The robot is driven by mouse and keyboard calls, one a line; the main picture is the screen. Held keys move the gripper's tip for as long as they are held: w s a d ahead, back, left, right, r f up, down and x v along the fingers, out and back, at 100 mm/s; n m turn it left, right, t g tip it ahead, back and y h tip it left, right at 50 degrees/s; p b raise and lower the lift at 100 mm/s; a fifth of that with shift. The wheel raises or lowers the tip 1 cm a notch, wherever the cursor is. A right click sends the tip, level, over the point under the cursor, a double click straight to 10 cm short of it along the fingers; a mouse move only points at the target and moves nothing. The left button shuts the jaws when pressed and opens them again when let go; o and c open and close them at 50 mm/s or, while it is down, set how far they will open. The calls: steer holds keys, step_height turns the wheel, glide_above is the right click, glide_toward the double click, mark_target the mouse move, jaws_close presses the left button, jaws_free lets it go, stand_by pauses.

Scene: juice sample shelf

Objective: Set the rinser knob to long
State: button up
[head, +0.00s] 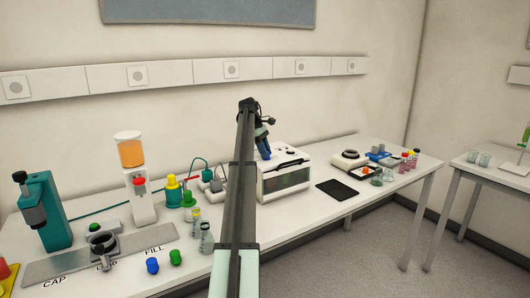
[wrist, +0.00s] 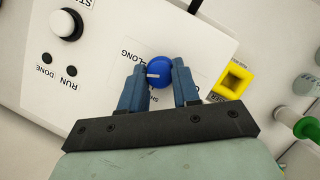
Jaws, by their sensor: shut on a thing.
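The rinser knob (wrist: 160,68) is round and blue, with a white pointer mark that points to the left in the wrist view. The LONG label (wrist: 131,55) reads upside down, up and left of the knob. A second label, starting "SH", is partly hidden below the knob by my gripper. My gripper (wrist: 158,74) has one blue finger on each side of the knob and is shut on it. In the head view my gripper (head: 263,148) is down at the top of the white machine (head: 285,178); the knob is hidden there.
A yellow square holder (wrist: 233,80) is close to the right finger. Sample vials (head: 206,236) and a green-topped bottle (head: 189,199) stand left of the machine.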

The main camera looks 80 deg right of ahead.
stand_by(0.5)
steer(key=o, duration=1.1)
steer(key=shift+c, duration=0.2)
steer(key=n, duration=0.1)
steer(key=n+h, duration=0.1)
steer(key=n, duration=0.1)
steer(key=n+h, duration=0.1)
steer(key=n, duration=0.1)
steer(key=shift+a, duration=0.25)
steer(key=n+h, duration=0.1)
steer(key=n, duration=0.1)
steer(key=n+t, duration=0.1)
steer(key=n, duration=0.2)
steer(key=shift+s+a+n+h, duration=0.1)
steer(key=shift+s+n+h, duration=0.05)
steer(key=shift+n+h, duration=0.2)
steer(key=w+a+r+m, duration=0.1)
steer(key=a+r+m, duration=0.1)
steer(key=r, duration=0.4)
steer(key=w+a+r+m, duration=0.2)
steer(key=r+m, duration=0.2)
steer(key=r, duration=0.2)
steer(key=shift+w+a+r+y, duration=0.25)
steer(key=shift+a+r+y, duration=0.1)
steer(key=shift+a+y, duration=0.1)
steer(key=shift+m, duration=0.35)
